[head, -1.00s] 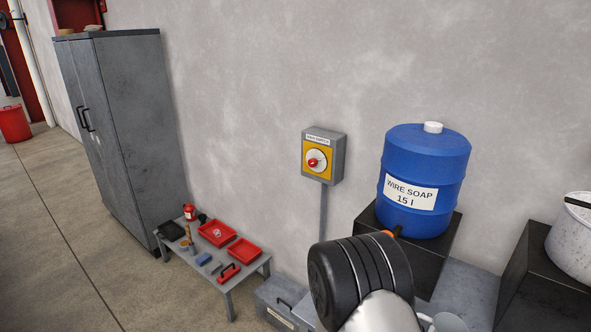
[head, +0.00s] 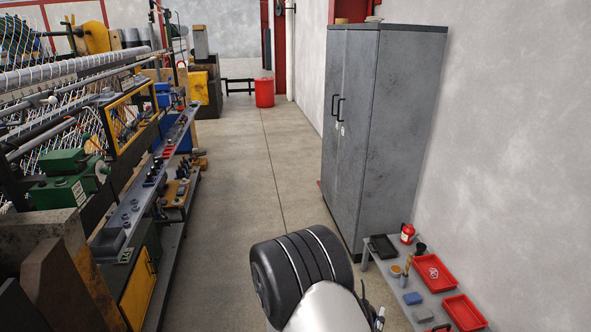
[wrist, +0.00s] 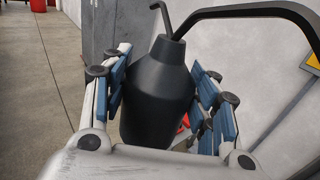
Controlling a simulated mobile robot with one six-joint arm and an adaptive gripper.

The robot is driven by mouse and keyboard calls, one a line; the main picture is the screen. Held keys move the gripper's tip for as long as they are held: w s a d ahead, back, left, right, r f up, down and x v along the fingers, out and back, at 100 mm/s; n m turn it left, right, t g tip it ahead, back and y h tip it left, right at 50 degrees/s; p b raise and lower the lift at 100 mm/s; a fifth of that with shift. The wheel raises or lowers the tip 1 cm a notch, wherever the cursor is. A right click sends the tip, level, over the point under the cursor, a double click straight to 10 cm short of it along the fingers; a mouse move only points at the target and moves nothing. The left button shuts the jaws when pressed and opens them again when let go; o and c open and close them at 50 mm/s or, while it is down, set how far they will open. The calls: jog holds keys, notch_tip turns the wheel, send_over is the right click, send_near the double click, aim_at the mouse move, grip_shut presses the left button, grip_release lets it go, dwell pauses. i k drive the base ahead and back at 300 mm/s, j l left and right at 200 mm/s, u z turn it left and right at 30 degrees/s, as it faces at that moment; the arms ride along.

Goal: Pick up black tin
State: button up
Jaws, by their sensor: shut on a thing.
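A black tin (wrist: 155,115) with a tapered top fills the middle of the wrist view. A thin bent black rod and a thick curved black bar rise from around its top; the bar runs off to the right. My gripper (wrist: 168,80) has its blue pads on either side of the tin and is shut on it. The tin looks about upright and clear of the floor. In the head view my own arm covers most of the gripper, and the tin cannot be made out there.
A low grey table (head: 385,268) at lower right carries red trays (head: 434,273), a black tray (head: 382,246), a red can (head: 407,233) and small items. A grey cabinet (head: 390,130) stands behind it. A long workbench (head: 165,150) lines the left. The floor aisle (head: 245,190) between is clear.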

aim_at(158, 157)
jog(key=i+j+u, duration=0.1)
jog(key=i+u, duration=0.4)
jog(key=i, duration=2.8)
jog(key=i+j+z, duration=0.1)
jog(key=i+z, duration=0.2)
jog(key=i, duration=0.25)
jog(key=i+j+z, duration=0.2)
jog(key=i+z, duration=0.15)
jog(key=i, duration=0.2)
jog(key=i+j+z, duration=0.3)
jog(key=i, duration=0.2)
jog(key=i+j+z, duration=0.2)
jog(key=z, duration=0.15)
jog(key=i+j+z, duration=0.3)
jog(key=j+z, duration=0.35)
jog(key=i+j+z, duration=0.2)
jog(key=z, duration=0.15)
jog(key=j+z, duration=0.3)
jog(key=j, duration=0.2)
jog(key=j+z, duration=0.35)
jog(key=i+j, duration=0.05)
